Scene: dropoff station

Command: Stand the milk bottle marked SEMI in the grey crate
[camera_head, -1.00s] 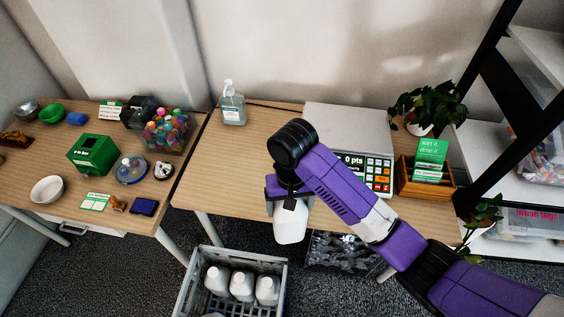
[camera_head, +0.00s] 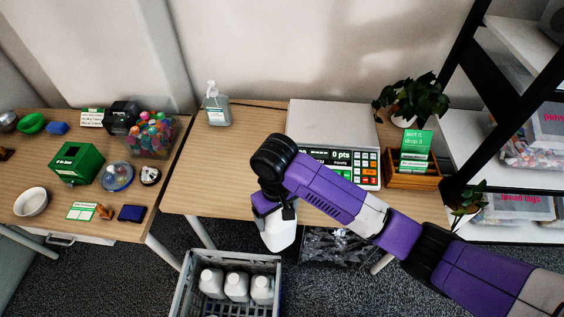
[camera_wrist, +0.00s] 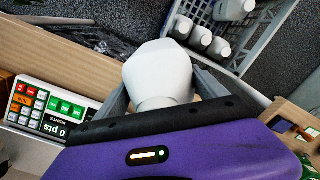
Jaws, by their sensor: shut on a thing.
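My gripper (camera_wrist: 162,102) is shut on a white milk bottle (camera_head: 279,231). In the wrist view the bottle (camera_wrist: 160,75) sits between the two fingers. No SEMI mark is readable on it in either view. In the head view the bottle hangs below my gripper (camera_head: 272,203), past the table's front edge and above and right of the grey crate. The grey crate (camera_head: 272,259) stands on the floor with several white bottles in it, among them a row of three (camera_head: 237,287). The crate (camera_wrist: 262,25) also shows at the top right of the wrist view.
The table (camera_head: 190,190) carries a scale (camera_head: 335,118), a pump bottle (camera_head: 217,108) and a wooden card box (camera_head: 411,180). A bin of dark bags (camera_head: 335,247) stands on the floor right of the crate. A shelf (camera_head: 490,150) stands at the right.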

